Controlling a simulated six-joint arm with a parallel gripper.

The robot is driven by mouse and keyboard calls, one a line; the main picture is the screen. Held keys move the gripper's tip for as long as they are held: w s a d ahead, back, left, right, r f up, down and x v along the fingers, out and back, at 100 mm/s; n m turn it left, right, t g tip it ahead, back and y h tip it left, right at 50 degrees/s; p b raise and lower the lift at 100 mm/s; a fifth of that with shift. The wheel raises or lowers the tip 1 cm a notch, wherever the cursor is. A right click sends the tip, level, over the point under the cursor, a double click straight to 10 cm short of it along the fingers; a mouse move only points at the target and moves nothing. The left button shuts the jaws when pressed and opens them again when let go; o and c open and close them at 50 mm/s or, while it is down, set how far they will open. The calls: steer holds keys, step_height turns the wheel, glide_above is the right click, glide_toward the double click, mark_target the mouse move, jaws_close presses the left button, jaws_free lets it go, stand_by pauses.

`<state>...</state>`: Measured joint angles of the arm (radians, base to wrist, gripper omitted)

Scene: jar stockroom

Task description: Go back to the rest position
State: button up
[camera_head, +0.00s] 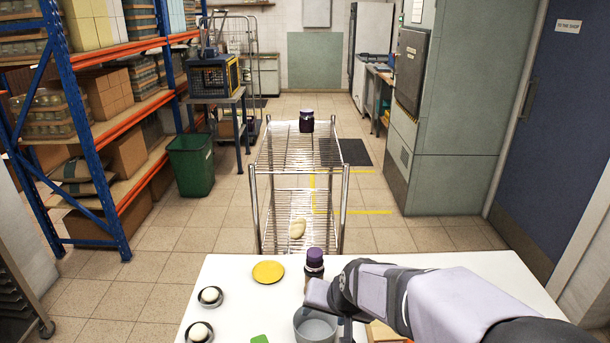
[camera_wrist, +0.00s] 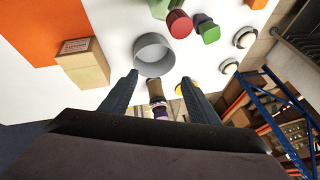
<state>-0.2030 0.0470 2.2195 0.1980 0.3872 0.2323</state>
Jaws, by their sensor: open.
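My gripper (camera_wrist: 158,76) is open, with its two dark fingers spread apart and nothing gripped. In the head view my gripper (camera_head: 332,308) hangs over the front part of the white table (camera_head: 225,275), beside a dark jar with a purple lid (camera_head: 314,264). The wrist view shows this jar (camera_wrist: 156,92) upside down in the picture, in the gap between the fingers, apart from both; its depth relative to the fingertips is unclear. A grey round pot (camera_head: 315,326) stands near the jar and also shows in the wrist view (camera_wrist: 154,54).
On the table are a yellow plate (camera_head: 268,272), white round items in dark dishes (camera_head: 210,296), a green item (camera_wrist: 208,33), a red cylinder (camera_wrist: 179,24), a cardboard box (camera_wrist: 82,64) and an orange mat (camera_wrist: 35,35). A wire cart (camera_head: 270,165) behind holds another purple-lidded jar (camera_head: 306,121).

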steer(key=s+d+f+n+g+h+p, duration=0.1)
steer(key=s+d+f+g, duration=0.1)
steer(key=s+d, duration=0.3)
steer(key=s+d+f+n+g+h+p, duration=0.1)
steer(key=s+d+g, duration=0.2)
steer(key=s, duration=1.1)
steer(key=shift+d+f+p, duration=0.35)
steer(key=shift+d, duration=0.85)
